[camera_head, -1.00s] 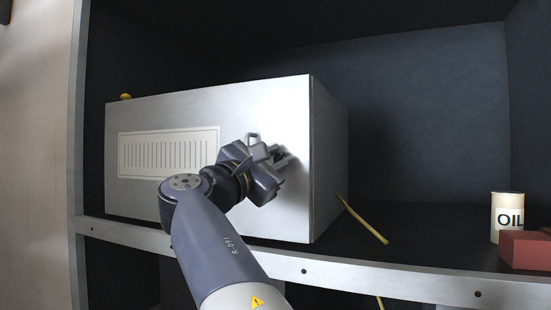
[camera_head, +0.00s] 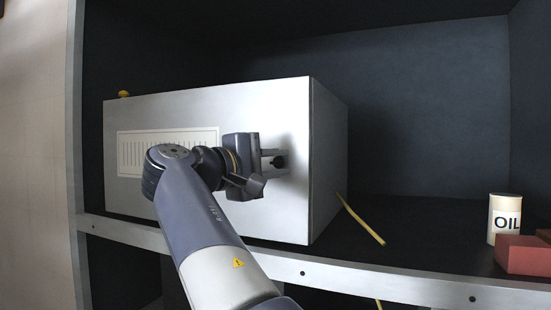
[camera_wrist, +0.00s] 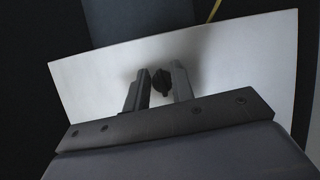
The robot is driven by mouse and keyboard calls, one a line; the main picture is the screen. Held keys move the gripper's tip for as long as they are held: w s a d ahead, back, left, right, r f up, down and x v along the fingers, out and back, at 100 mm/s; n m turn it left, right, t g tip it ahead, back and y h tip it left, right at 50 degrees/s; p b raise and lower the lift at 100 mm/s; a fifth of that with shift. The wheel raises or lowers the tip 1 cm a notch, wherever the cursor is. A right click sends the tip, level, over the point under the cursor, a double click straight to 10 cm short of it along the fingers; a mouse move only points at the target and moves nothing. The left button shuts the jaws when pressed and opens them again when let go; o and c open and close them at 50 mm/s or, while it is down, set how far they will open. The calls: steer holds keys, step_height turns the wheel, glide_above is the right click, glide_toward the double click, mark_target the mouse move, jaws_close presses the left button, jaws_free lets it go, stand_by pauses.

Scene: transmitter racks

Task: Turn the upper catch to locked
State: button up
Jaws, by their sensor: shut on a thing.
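The pale metal cabinet (camera_head: 290,110) stands on the shelf, its front face towards me. A small dark catch (camera_head: 279,162) sits on the right part of that face. My gripper (camera_head: 284,163) is at the face with one finger above the catch and one below, shut on it. In the wrist view the dark catch (camera_wrist: 162,83) shows between the two fingers of my gripper (camera_wrist: 160,82). The catch's markings cannot be read, and no second catch can be made out; my gripper and arm hide part of the face.
A yellow knob (camera_head: 124,94) shows at the top left. An oil can (camera_head: 504,218) and a red block (camera_head: 522,255) stand at the right.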

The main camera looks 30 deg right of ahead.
steer(key=shift+m, duration=0.5)
steer(key=o, duration=0.9)
steer(key=shift+o, duration=0.2)
steer(key=b+v, duration=0.1)
steer(key=v, duration=0.9)
steer(key=shift+a+r, duration=0.2)
steer(key=shift+a, duration=0.2)
steer(key=shift+s, duration=0.15)
